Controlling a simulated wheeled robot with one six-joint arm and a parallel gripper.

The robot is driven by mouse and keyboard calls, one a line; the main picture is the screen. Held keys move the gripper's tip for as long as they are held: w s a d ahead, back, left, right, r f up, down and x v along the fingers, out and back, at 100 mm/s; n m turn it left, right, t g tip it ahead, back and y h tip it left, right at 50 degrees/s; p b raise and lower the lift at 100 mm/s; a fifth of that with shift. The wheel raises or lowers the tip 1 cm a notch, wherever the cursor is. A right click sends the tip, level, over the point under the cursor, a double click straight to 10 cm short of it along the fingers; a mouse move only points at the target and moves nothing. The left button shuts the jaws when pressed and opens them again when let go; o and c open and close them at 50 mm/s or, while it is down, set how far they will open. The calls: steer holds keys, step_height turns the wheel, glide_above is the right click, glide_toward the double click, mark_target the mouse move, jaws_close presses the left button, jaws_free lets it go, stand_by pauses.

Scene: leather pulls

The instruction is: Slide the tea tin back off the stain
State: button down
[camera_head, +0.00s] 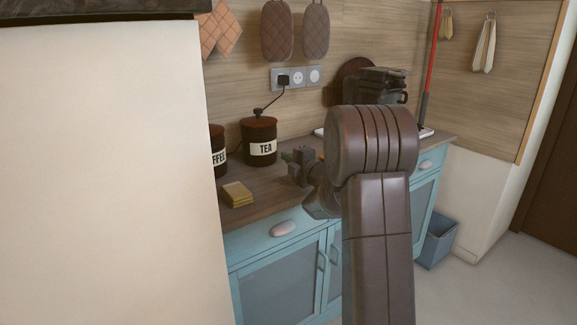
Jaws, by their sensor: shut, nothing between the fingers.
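The dark tea tin (259,142), with a white TEA label and a lid with a knob, stands upright on the wooden counter near the back wall. My gripper (298,163) is shut and empty. It is just above or at the counter, to the right of the tin and nearer the camera, with a visible gap between them. My own arm hides part of the counter to the right. I cannot make out a stain on the counter.
A coffee tin (217,152) is partly hidden by the pale wall at left. A yellow sponge (237,194) lies near the counter's front edge. A small green and orange item is partly hidden behind my gripper. A cable runs from the socket strip (297,78) down behind the tea tin.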

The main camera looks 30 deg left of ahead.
steer(key=b+v, duration=0.3)
steer(key=v, duration=0.7)
steer(key=shift+d, duration=0.2)
steer(key=shift+s, duration=0.1)
steer(key=p+x, duration=0.4)
steer(key=x, duration=0.9)
steer(key=shift+d, duration=0.1)
